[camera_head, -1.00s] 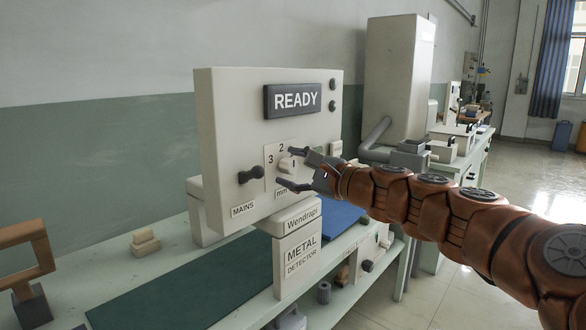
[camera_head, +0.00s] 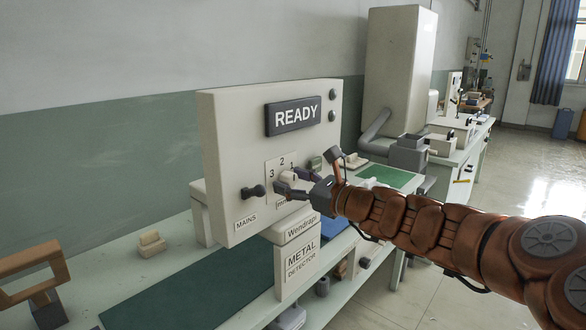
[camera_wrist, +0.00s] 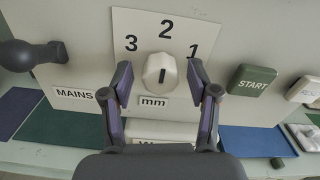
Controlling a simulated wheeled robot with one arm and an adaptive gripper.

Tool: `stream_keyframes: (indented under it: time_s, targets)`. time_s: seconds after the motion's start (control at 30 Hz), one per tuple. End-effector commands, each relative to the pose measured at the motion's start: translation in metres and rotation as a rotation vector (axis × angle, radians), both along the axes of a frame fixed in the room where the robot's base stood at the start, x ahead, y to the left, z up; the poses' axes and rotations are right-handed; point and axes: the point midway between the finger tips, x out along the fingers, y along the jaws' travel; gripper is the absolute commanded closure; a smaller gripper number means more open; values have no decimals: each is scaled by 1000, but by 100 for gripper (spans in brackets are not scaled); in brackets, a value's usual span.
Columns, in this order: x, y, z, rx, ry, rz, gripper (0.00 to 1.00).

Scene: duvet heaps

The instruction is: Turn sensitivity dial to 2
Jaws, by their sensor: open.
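The sensitivity dial (camera_wrist: 160,70) is a pale round knob on a plate marked 3, 2, 1 (camera_wrist: 165,30) above and "mm" below. A short dark, near-vertical line shows on its face, roughly in line with the 2; I cannot tell which end is the pointer. My gripper (camera_wrist: 160,82) is open, with one finger on each side of the dial and a gap on both sides. In the head view my gripper (camera_head: 282,183) is at the panel, partly hiding the dial (camera_head: 289,176).
The cream metal detector panel (camera_head: 228,150) has a READY display (camera_head: 292,115). A dark MAINS lever (camera_wrist: 30,55) stands out left of the dial. A green START button (camera_wrist: 251,79) is to its right, then a pale button (camera_wrist: 305,90). A green mat (camera_head: 190,295) lies below.

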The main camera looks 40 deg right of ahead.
Motion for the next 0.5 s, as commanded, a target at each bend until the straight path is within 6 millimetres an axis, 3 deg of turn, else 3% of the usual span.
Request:
stream_keyframes:
  time_s: [0.23,0.5]
  targets:
    - [-1,-1,3,266,65,-3,40]
    - [-27,-7,0,251,57,-5,40]
